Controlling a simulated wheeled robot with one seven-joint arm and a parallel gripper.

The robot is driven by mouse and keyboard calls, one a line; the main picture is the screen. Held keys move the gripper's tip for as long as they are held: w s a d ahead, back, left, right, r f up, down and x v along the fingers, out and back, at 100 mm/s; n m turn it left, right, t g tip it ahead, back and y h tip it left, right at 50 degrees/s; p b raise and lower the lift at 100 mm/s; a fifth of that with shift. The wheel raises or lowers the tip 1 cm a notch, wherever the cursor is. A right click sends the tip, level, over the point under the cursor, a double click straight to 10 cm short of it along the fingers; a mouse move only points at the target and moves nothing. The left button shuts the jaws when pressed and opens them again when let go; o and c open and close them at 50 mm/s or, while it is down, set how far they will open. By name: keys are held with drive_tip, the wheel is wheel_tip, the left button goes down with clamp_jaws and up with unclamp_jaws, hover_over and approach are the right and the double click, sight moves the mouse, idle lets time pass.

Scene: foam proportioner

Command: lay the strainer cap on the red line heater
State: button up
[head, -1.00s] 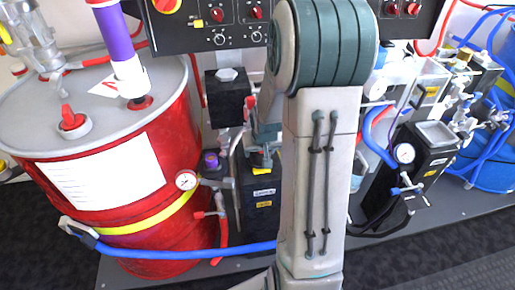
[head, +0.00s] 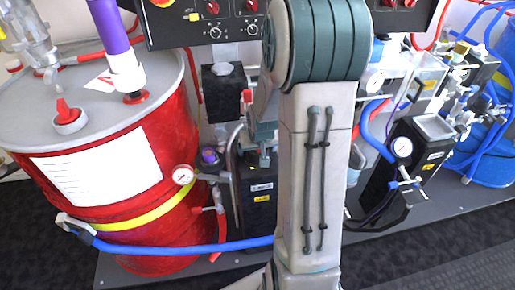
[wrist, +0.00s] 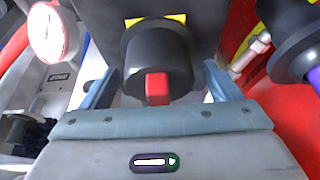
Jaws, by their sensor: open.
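In the wrist view, a round black part with a red tab, which looks like the strainer cap (wrist: 157,60), lies between the fingers of my gripper (wrist: 161,72). The fingers are open, one on each side of it, with some gap visible. In the head view my gripper (head: 265,150) points down over the top of a black box with white and yellow labels, apparently the red line heater (head: 257,213), beside the red drum. My arm hides part of that box. I cannot tell whether the cap rests on it.
The red drum (head: 183,135) stands at the left with a gauge (head: 183,174) near its side. A purple-topped fitting (head: 208,157) is close left of my gripper. A blue hose (head: 180,249) crosses in front. Another black box with a gauge (head: 402,147) stands right of my arm.

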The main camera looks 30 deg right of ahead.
drive_tip(key=p+v, duration=0.2)
drive_tip(key=v, duration=1)
drive_tip(key=s+a+r+n+g+y, duration=0.1)
drive_tip(key=s+a+r, duration=0.4)
drive_tip(key=s+a, duration=0.8)
drive_tip(key=shift+s+r+n+g, duration=0.25)
drive_tip(key=shift+s+n+g, duration=0.45)
drive_tip(key=shift+n, duration=0.4)
